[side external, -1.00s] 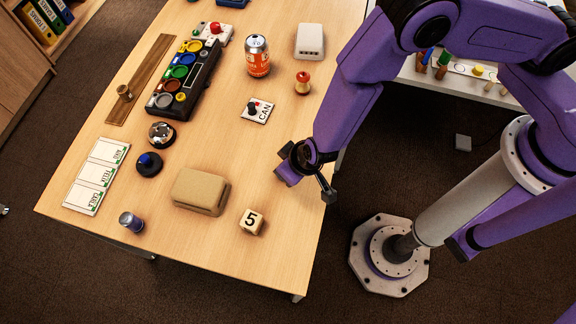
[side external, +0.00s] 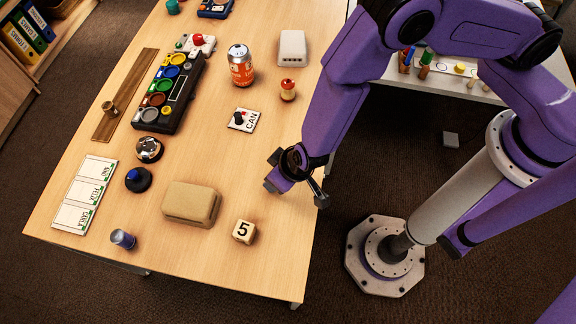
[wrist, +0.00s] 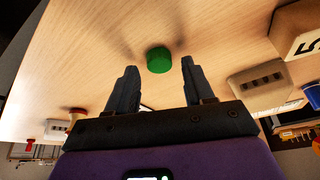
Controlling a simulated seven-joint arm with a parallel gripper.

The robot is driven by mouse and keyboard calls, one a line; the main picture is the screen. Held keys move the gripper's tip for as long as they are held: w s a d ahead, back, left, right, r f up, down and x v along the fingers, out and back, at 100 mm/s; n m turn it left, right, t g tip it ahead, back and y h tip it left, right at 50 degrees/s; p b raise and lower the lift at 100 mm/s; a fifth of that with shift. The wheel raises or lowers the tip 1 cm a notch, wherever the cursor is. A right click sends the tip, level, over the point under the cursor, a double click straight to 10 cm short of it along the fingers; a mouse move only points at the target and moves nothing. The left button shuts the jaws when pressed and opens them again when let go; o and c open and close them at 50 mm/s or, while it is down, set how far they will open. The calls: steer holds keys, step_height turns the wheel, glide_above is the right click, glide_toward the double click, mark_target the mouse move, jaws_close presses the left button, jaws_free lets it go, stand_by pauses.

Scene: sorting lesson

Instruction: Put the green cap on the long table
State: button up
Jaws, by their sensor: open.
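The green cap (wrist: 159,60) is a small, short round piece. In the wrist view it shows in the gap between my fingertips against the wooden tabletop, with bare wood around it. It touches neither finger there; how far past the tips it lies I cannot tell. I cannot make it out in the side view around my gripper. My gripper (side external: 296,190) is over the right edge part of the wooden table (side external: 215,150), fingers apart. It also shows in the wrist view (wrist: 158,68), open and empty.
A number die (side external: 244,232) and a tan box (side external: 191,204) lie left of and nearer than my gripper. A white table (side external: 440,79) is at right.

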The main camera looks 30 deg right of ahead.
steer(key=v, duration=1.1)
steer(key=s+d+r+n+g+y, duration=0.2)
steer(key=s+d+r, duration=0.1)
steer(key=r, duration=0.3)
steer(key=s+d+r+n+g+y, duration=0.2)
steer(key=r+n+g, duration=0.1)
steer(key=r, duration=0.4)
steer(key=s+d+r+n+h, duration=0.1)
steer(key=d+r+n+h, duration=0.1)
steer(key=d, duration=1)
steer(key=s+d+r+n+t+h, duration=0.1)
steer(key=s+d+r+n+h, duration=0.1)
steer(key=d, duration=1)
step_height(320, 180, up, 2)
steer(key=shift+s+r+h, duration=0.15)
steer(key=shift+s+h, duration=0.2)
steer(key=shift+h, duration=0.15)
